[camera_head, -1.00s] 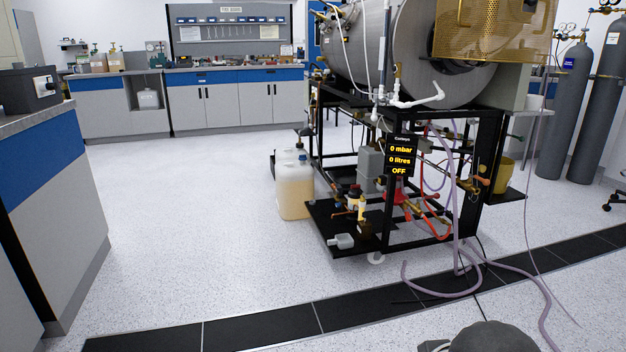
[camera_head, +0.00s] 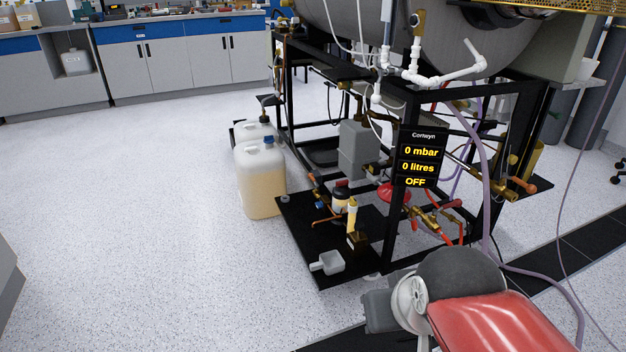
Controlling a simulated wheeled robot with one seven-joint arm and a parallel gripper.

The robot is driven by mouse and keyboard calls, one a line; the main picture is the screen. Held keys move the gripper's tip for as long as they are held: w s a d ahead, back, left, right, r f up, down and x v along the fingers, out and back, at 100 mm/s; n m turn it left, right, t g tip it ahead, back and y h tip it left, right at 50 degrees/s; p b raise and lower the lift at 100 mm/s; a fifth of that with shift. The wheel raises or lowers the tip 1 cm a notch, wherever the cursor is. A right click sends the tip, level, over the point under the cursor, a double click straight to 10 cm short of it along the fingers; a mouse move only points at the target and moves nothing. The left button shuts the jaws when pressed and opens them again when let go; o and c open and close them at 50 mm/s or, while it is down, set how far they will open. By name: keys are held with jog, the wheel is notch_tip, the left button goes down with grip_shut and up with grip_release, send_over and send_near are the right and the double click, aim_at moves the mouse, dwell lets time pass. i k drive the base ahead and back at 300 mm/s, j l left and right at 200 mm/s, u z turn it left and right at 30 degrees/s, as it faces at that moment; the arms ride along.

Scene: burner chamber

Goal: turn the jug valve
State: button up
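A translucent jug of pale yellow liquid (camera_head: 262,185) stands upright on the floor left of the black frame. I cannot tell which small part is the jug valve. Part of my arm, with a grey rounded joint and a red link, reaches in at the lower right, in front of the frame and well apart from the jugs. No gripper fingers can be made out.
A display (camera_head: 418,160) reads 0 mbar, 0 litres, OFF. Purple hoses (camera_head: 484,190) hang at the right. The floor left of the jugs is clear.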

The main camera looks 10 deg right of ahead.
aim_at(310, 175)
jog(key=i+j, duration=0.2)
jog(key=i+j+z, duration=0.1)
jog(key=j, duration=0.35)
jog(key=i+j, duration=0.3)
jog(key=i+j+z, duration=0.1)
jog(key=j, duration=0.25)
jog(key=i+j, duration=0.25)
jog(key=i+j+z, duration=0.1)
jog(key=j, duration=0.35)
jog(key=i+j, duration=0.25)
jog(key=i+z, duration=0.15)
jog(key=i, duration=0.3)
jog(key=i+j+z, duration=0.15)
jog(key=i, duration=0.3)
jog(key=i+l, duration=0.2)
jog(key=i, duration=0.1)
